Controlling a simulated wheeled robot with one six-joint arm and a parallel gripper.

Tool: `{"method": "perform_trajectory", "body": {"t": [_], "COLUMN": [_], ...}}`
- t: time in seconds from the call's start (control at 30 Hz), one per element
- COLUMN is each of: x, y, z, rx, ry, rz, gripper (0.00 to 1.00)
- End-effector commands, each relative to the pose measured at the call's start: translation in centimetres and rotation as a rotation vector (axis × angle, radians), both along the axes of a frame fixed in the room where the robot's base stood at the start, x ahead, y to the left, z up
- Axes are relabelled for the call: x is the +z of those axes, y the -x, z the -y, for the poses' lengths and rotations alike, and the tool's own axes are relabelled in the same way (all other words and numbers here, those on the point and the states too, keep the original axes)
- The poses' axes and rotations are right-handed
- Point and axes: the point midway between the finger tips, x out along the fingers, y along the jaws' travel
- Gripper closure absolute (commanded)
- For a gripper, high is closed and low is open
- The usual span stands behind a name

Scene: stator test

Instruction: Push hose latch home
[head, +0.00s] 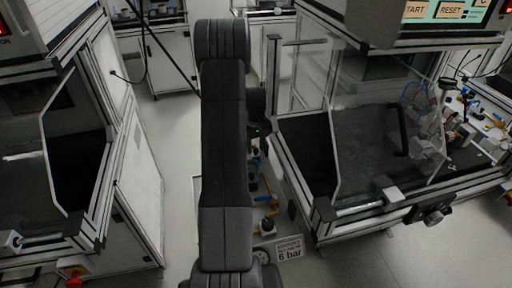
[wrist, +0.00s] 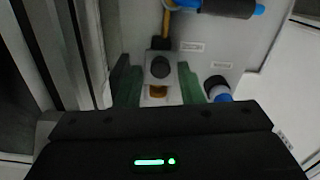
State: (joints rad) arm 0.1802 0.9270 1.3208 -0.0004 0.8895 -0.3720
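In the wrist view, my gripper (wrist: 158,72) has two green fingers standing apart. Between them shows a black fitting with a round front (wrist: 160,67), with a brass-coloured part (wrist: 157,91) just below it. An orange hose (wrist: 167,28) runs up from the fitting. I cannot tell which part is the hose latch, or whether it is seated. Clear gaps show between the fitting and both fingers; nothing is held.
A black and blue fitting (wrist: 217,88) is right of the fingers. A black cylinder with a blue end (wrist: 230,7) is above. Metal profiles (wrist: 70,50) stand close on the left. In the head view, a "6 bar" sign (head: 290,248) and a glass-fronted test bench (head: 370,150) are right of my arm.

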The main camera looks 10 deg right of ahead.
Motion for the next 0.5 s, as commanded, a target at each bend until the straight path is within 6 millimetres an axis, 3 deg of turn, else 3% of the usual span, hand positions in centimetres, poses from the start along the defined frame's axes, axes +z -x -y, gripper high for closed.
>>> {"method": "perform_trajectory", "body": {"t": [0.33, 0.5], "x": [0.1, 2.0], "y": [0.1, 0.0], "z": [0.0, 0.0], "rx": [0.000, 0.000], "ry": [-0.001, 0.000], "rz": [-0.002, 0.000], "gripper": [0.58, 0.58]}}
